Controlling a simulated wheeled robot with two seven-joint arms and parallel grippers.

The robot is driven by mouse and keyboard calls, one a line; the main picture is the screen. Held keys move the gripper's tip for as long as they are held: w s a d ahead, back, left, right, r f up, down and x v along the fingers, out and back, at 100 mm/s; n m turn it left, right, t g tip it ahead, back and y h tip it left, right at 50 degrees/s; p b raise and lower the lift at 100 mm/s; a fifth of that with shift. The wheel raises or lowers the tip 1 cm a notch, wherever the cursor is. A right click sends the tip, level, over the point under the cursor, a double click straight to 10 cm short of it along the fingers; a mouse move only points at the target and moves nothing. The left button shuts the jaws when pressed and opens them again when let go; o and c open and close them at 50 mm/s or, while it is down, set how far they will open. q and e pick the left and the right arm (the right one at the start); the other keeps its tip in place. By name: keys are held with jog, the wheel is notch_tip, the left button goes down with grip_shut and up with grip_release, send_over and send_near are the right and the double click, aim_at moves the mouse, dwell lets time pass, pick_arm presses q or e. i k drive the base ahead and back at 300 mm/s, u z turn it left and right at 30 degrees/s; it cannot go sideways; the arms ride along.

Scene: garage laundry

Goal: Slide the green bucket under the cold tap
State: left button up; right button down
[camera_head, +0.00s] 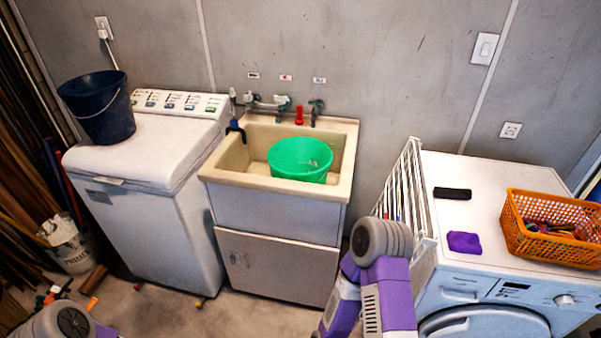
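The green bucket (300,158) stands upright inside the beige laundry sink (352,160), toward its right side. Taps are mounted on the wall above the sink's back edge. A tap with a greenish handle (317,106) is at the right, behind the bucket, with a red piece (299,116) just left of it. Another tap (282,102) is near the middle, and a dark blue hose or spout (235,127) hangs at the left. Small wall labels are too small to read, so I cannot tell which tap is cold. Both my grippers are out of view; only purple-grey arm parts show.
A white washing machine (155,160) with a dark bucket (98,105) on it stands left of the sink. At right, a white front-loader (510,200) bears an orange basket (545,250), a purple cloth (464,242) and a black item (452,194). A white rack (408,185) leans beside it.

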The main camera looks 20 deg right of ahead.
aim_at(309, 160)
jog(key=u, duration=0.1)
jog(key=i, duration=0.9)
jog(key=z, duration=0.35)
